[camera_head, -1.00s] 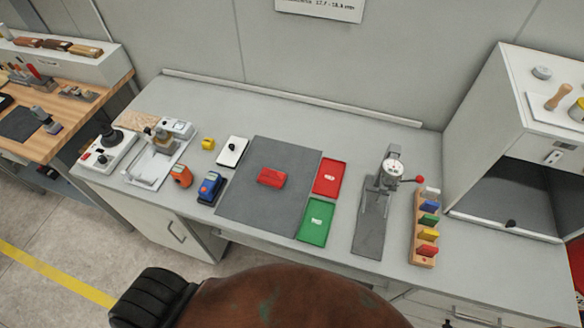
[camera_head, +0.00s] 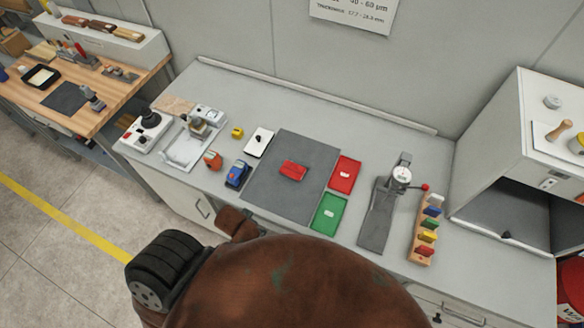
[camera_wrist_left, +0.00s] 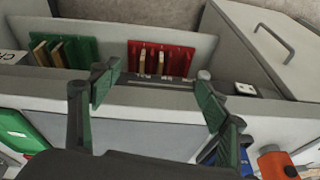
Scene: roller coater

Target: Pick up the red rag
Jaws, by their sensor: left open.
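A small red piece (camera_head: 293,170) with a pale mark lies on the dark grey mat (camera_head: 262,195) in the head view. It may be the red rag, but I cannot tell whether it is cloth. My left gripper (camera_wrist_left: 153,85) shows in the left wrist view, open, with its green-black fingers apart and nothing between them. It points toward the bench front, where red (camera_wrist_left: 172,58) and green (camera_wrist_left: 72,52) panels hold thin pieces. The head view shows neither gripper. My right gripper is in no view.
Beside the mat lie a red tray (camera_head: 344,175) and a green tray (camera_head: 329,212). A blue device (camera_head: 238,174) and an orange one (camera_head: 213,160) stand left of it. A dial gauge stand (camera_head: 383,205) and colour-block rack (camera_head: 425,235) stand right. The bench's back strip is clear.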

